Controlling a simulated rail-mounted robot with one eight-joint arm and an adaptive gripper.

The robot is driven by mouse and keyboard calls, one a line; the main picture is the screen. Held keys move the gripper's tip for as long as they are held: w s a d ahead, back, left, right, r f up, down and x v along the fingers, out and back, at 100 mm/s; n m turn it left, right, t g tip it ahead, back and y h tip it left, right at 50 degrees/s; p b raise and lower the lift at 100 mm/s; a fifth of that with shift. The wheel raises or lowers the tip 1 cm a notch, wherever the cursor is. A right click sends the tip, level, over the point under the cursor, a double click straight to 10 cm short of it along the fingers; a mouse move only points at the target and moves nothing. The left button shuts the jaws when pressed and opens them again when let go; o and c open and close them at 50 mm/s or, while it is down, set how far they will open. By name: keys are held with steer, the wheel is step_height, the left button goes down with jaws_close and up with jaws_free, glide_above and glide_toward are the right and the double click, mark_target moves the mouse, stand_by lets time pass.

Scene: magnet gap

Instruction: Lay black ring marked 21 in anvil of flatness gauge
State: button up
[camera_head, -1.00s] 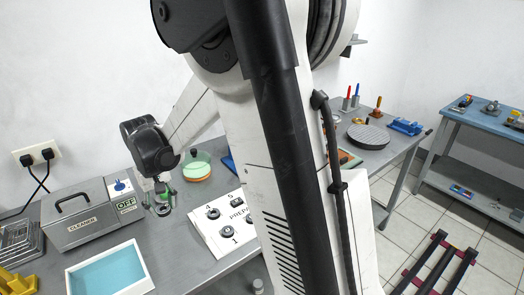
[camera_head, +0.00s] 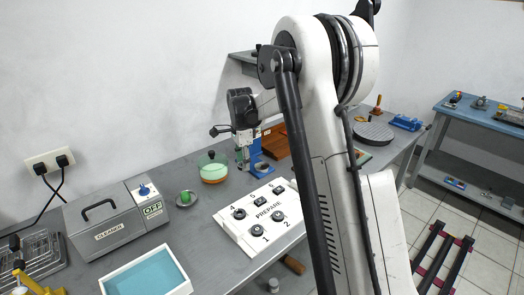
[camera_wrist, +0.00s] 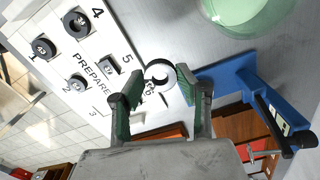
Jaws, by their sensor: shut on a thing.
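My gripper (camera_wrist: 160,92) is shut on a ring (camera_wrist: 160,72), held between its green-padded fingertips. The ring looks pale and shiny on top with a dark centre; its marking is not legible. In the head view my gripper (camera_head: 243,158) hangs above the bench beside the blue gauge (camera_head: 258,158), and the held ring cannot be made out there. In the wrist view the blue gauge (camera_wrist: 225,80) lies just right of the fingers, with a dark arm reaching down to the right. Its anvil cannot be clearly told.
The white PREPARE board (camera_head: 262,215) holds several dark parts at numbered places. A green-lidded dish (camera_head: 213,168) stands left of the gauge. A small green round item (camera_head: 186,198), the grey CLEANER box (camera_head: 110,222) and a blue-bottomed tray (camera_head: 147,276) are further left.

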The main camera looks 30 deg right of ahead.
mark_target(262, 165)
steer(key=w+d+m, duration=0.2)
steer(key=d+m, duration=0.1)
steer(key=w+d+f+m, duration=0.1)
steer(key=w+d+m, duration=0.1)
steer(key=d+m, duration=0.1)
steer(key=w+d+m, duration=0.2)
steer(key=d+m, duration=0.1)
steer(key=m, duration=0.2)
steer(key=shift+d+f, duration=0.35)
steer(key=shift+w+d+f+m, duration=0.1)
steer(key=shift+w+d+m, duration=0.1)
steer(key=shift+d+m, duration=0.3)
steer(key=shift+w+d+f+m, duration=0.15)
steer(key=shift+d+m, duration=0.15)
steer(key=shift+m, duration=0.4)
steer(key=shift+r, duration=0.1)
steer(key=shift+f+b, duration=1.45)
steer(key=shift+f, duration=0.5)
steer(key=shift+f, duration=0.15)
steer(key=o, duration=1.1)
steer(key=c, duration=0.5)
